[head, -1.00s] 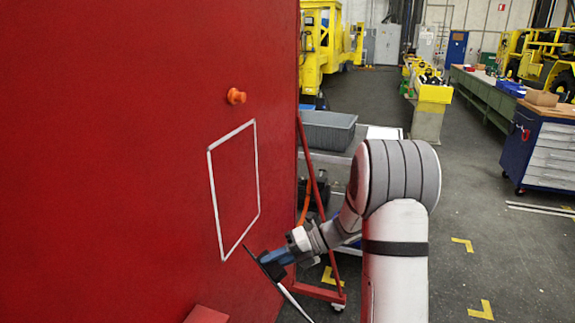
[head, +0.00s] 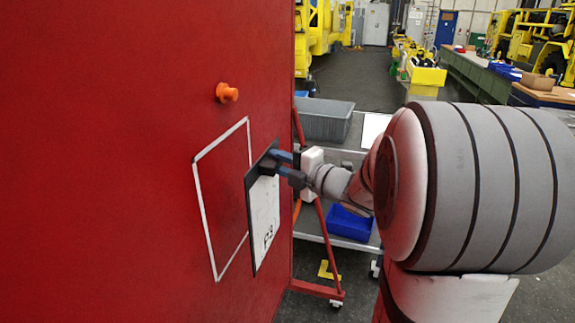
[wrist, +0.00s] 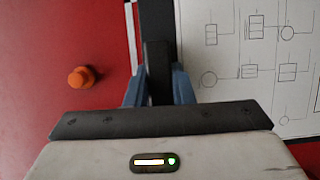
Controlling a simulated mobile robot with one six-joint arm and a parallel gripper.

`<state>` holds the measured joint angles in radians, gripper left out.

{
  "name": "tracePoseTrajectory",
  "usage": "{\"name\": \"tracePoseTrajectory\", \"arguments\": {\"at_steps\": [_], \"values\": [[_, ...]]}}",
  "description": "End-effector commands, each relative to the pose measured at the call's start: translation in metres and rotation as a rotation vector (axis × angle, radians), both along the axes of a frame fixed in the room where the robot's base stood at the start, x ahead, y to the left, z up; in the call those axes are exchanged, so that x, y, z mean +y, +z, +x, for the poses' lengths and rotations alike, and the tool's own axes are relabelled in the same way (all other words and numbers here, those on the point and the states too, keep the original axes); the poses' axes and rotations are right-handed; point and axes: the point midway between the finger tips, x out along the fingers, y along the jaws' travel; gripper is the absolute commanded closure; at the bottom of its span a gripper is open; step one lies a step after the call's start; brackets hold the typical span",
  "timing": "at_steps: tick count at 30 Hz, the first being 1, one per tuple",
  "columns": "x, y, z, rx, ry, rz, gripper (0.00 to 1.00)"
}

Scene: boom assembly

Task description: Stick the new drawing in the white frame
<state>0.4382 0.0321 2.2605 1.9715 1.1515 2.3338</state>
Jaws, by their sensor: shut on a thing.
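The white frame (head: 203,215) is a thin white outline on the red board, empty inside. The new drawing (head: 264,212) is a white sheet with a dark edge strip. It hangs upright just in front of the frame's right side, with a visible gap in the head view. My gripper (head: 275,161) is shut on the dark strip near the drawing's top. In the wrist view my blue fingers (wrist: 159,88) clamp this strip, and the drawing's line diagram (wrist: 250,65) shows at right. Part of the frame's right side is hidden behind the drawing.
The red board (head: 120,150) fills the left. An orange knob (head: 227,92) sticks out above the frame and shows in the wrist view (wrist: 82,77). Behind my arm is a cart with a grey bin (head: 325,119) and a blue bin (head: 350,223).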

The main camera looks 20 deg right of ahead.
Motion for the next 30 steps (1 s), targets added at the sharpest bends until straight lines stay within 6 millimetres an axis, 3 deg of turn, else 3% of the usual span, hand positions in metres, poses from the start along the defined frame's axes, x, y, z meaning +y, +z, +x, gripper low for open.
{"name": "tracePoseTrajectory", "arguments": {"at_steps": [21,30], "values": [[0.054,0.001,0.041,-0.001,-0.007,-0.001,1.00],[0.067,0.000,0.051,-0.001,-0.009,-0.001,1.00]]}}
